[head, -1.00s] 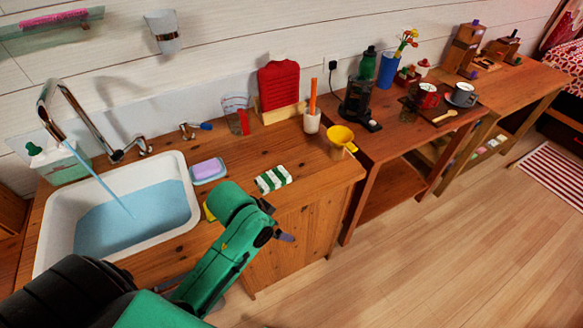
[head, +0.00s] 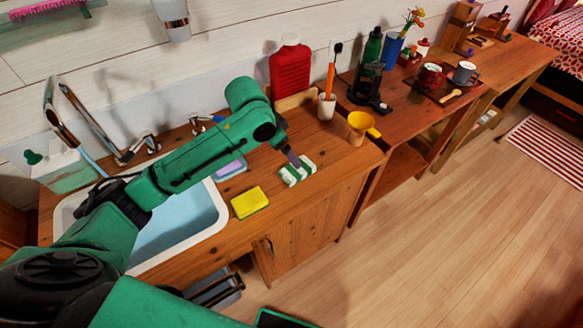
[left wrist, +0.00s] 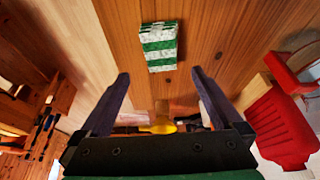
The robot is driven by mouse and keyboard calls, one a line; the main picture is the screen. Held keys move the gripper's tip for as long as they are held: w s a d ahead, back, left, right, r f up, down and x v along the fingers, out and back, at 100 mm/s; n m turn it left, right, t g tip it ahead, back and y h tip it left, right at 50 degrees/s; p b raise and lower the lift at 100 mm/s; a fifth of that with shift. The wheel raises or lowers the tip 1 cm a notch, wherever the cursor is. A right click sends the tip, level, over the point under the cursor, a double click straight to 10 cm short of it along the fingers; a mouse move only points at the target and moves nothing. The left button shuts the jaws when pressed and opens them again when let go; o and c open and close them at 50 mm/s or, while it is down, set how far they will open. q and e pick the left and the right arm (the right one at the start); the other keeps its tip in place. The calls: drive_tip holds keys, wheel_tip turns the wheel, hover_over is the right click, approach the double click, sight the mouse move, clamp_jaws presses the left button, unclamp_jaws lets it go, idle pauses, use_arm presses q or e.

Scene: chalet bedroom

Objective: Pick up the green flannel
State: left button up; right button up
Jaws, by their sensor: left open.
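The green flannel (head: 300,174) is a small folded cloth with green and white stripes. It lies flat on the wooden counter, right of the sink and near the front edge. In the left wrist view the flannel (left wrist: 159,48) lies at the top middle, beyond the fingertips and roughly between their lines. My left gripper (head: 291,157) is above the flannel's back left part in the head view and hides a bit of it. In the left wrist view my left gripper (left wrist: 160,74) has its fingers wide apart with nothing between them. My right gripper is not in view.
A yellow sponge (head: 250,202) lies left of the flannel. The sink (head: 213,222) holds water. A soap dish (head: 229,168), a red bottle (head: 290,68), a toothbrush cup (head: 326,106) and a yellow funnel (head: 361,124) stand around. Bare counter surrounds the flannel.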

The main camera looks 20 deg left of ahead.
use_arm(q)
hover_over(293, 172)
wheel_tip(293, 172, down, 5)
drive_tip(key=shift+p, duration=0.3)
drive_tip(key=x, duration=0.3)
drive_tip(key=p+x, duration=0.1)
drive_tip(key=x, duration=0.1)
drive_tip(key=shift+a+f, duration=0.15)
drive_tip(key=shift+a, duration=0.2)
drive_tip(key=shift+f, duration=0.15)
drive_tip(key=c, duration=1.2)
drive_tip(key=shift+o, duration=0.2)
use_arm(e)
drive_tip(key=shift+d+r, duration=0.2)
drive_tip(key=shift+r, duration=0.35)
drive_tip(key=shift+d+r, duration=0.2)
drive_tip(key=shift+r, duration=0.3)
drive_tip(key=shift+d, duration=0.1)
